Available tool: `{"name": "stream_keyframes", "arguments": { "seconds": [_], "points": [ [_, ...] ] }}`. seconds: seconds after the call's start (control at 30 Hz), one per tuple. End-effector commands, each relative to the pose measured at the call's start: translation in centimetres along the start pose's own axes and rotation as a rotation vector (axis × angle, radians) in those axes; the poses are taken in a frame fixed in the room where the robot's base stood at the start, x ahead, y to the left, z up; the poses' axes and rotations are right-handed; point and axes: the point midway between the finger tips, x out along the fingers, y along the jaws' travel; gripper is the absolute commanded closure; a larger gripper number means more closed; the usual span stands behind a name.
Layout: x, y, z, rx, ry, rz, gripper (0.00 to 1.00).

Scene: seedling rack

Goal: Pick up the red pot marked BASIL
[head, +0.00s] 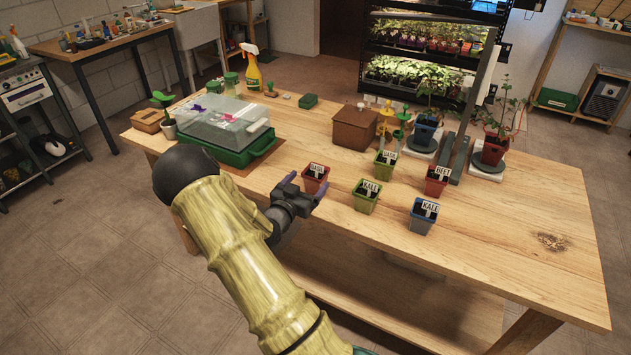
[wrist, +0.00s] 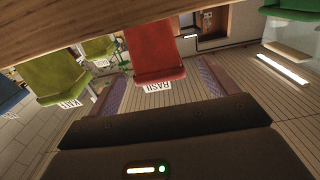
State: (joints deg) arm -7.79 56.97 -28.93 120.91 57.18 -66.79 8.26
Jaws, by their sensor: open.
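The red pot marked BASIL (head: 314,184) stands upright near the front edge of the wooden table. My gripper (head: 305,190) is open at that edge, right beside the pot on its near side. In the wrist view, which is upside down, the red BASIL pot (wrist: 154,52) shows ahead of my gripper (wrist: 165,78), lined up with the gap between its fingers. There is visible room on both sides of the pot. I cannot tell exactly how far the fingertips reach around it.
A green KALE pot (head: 365,204) is close on the right. A green BASIL pot (head: 383,170), a red BEET pot (head: 436,187) and a blue KALE pot (head: 421,224) stand further right. A propagator with a green tray (head: 232,157) is behind left. A brown box (head: 354,130) stands behind.

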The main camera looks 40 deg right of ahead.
Motion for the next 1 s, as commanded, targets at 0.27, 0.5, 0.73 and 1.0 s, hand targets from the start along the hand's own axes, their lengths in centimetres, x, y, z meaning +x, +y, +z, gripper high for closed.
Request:
{"name": "stream_keyframes", "arguments": {
  "seconds": [0.27,0.5,0.73,1.0],
  "points": [
    [4.0,0.3,0.0,0.000,0.001,0.003,0.15],
    [4.7,0.2,0.1,-0.001,0.000,0.001,0.15],
    [4.6,0.2,0.1,0.000,0.000,0.001,0.15],
    [4.6,0.2,0.1,0.000,0.000,0.001,0.38]
  ]
}}
